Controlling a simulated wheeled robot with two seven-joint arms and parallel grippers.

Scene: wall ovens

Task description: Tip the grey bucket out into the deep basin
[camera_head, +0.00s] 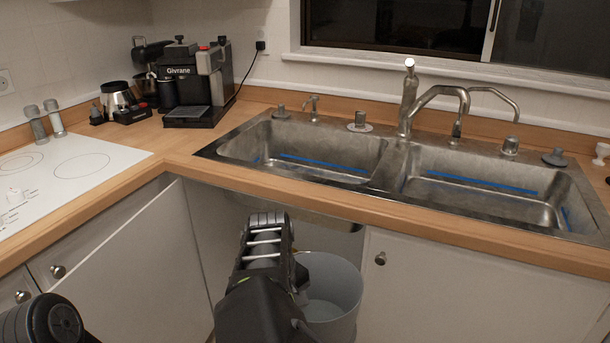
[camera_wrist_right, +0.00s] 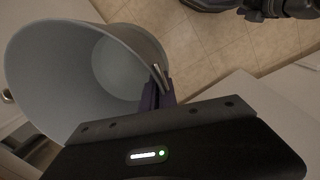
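The grey bucket (camera_head: 343,290) shows in the head view below the counter's front edge, partly hidden behind my right arm. In the right wrist view the bucket (camera_wrist_right: 50,75) opens toward the camera, and I make out nothing inside it. My right gripper (camera_wrist_right: 158,85) has its fingers closed on the bucket's rim. In the head view my right arm hides these fingers. A steel sink has a left basin (camera_head: 300,150) and a right basin (camera_head: 480,185), each with blue strips inside. I cannot tell which is deeper. My left gripper is not visible; only a dark arm part shows at bottom left.
The wooden counter edge (camera_head: 290,205) lies between the bucket and the sink. A tall faucet (camera_head: 408,95) stands behind the divider. A white cabinet door (camera_head: 140,265) stands at left, beside the opening under the sink. A coffee machine (camera_head: 195,85) and hob (camera_head: 60,175) are at left.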

